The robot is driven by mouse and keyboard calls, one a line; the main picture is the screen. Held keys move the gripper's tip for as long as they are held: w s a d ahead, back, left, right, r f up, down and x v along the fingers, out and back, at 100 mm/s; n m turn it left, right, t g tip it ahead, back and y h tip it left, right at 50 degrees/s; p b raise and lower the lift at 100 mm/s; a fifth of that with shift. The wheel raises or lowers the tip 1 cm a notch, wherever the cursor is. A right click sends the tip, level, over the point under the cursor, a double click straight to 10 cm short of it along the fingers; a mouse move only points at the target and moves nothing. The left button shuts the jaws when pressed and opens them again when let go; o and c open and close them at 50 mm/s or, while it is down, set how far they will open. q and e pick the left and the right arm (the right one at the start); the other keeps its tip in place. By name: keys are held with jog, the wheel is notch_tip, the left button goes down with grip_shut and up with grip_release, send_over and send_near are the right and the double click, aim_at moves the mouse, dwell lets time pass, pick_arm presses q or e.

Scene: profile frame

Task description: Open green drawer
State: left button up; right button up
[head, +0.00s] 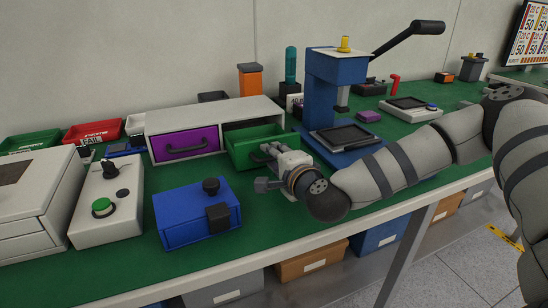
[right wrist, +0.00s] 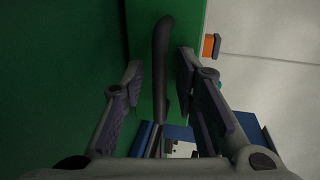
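The green drawer (head: 245,154) stands partly pulled out of the right half of a white two-drawer cabinet (head: 210,116), with its inside showing. In the right wrist view its green front (right wrist: 143,40) carries a dark bar handle (right wrist: 161,65). My right gripper (head: 268,152) is at the drawer's front in the head view. In the right wrist view my right gripper (right wrist: 161,85) has its fingers apart on both sides of the handle, with gaps visible. The handle is hidden by the gripper in the head view. My left gripper is not in view.
A closed purple drawer (head: 186,144) is in the cabinet's left half. A blue box (head: 196,214) with a black knob stands in front. A blue lever press (head: 333,90) stands close on the right.

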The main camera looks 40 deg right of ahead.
jog(key=v, duration=0.7)
jog(key=shift+s+a+r, duration=0.1)
jog(key=shift+s, duration=0.15)
